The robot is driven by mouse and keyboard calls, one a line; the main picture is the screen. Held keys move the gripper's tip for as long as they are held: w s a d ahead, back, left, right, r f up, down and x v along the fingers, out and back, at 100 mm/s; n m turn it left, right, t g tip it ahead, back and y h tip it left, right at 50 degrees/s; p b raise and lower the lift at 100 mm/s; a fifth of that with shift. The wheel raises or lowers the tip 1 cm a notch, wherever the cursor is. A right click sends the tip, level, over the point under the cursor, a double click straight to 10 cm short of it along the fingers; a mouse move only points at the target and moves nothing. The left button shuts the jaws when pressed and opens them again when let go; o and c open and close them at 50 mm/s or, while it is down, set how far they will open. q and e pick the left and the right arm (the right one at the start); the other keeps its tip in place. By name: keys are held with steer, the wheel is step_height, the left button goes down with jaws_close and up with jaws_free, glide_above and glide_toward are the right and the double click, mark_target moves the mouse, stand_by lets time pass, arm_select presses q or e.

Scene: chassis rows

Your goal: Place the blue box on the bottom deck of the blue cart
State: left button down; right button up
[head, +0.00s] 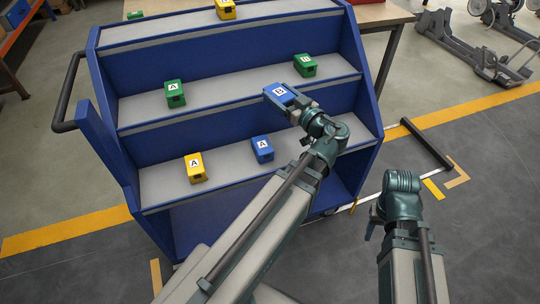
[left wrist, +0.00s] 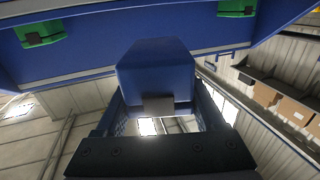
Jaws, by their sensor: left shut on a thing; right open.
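The blue cart (head: 110,165) has tiered grey decks. Its lowest grey deck (head: 228,178) bears a yellow box marked A (head: 195,167) and a blue box marked A (head: 262,149), standing apart. My left gripper (head: 285,100) is shut on a blue box marked B (head: 279,92). In the head view this box overlaps the front edge of the middle deck; its exact height is hard to tell. In the left wrist view the held blue box (left wrist: 158,72) sits between the fingers. My right gripper (head: 372,222) is open, low at the right, away from the cart, and partly hidden.
The middle deck (head: 215,96) bears a green box marked A (head: 175,94) and a green box marked B (head: 305,65). A yellow box (head: 226,9) is on the top deck. The lowest deck looks bare right of the blue box, though my left arm partly covers it.

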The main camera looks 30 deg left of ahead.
arm_select(q)
steer(key=d+f+m+t+b, duration=0.1)
steer(key=d+f+b, duration=0.1)
steer(key=f+b, duration=0.3)
steer(key=d+f+m+t+h+b, duration=0.1)
steer(key=d+f+b, duration=0.2)
steer(key=f+b, duration=0.3)
steer(key=w+d+f+m+t+h+b, duration=0.1)
steer(key=d+f+t+b, duration=0.1)
steer(key=f+b, duration=0.4)
steer(key=shift+d+f, duration=0.35)
steer(key=shift+d, duration=0.35)
steer(key=shift+w, duration=0.1)
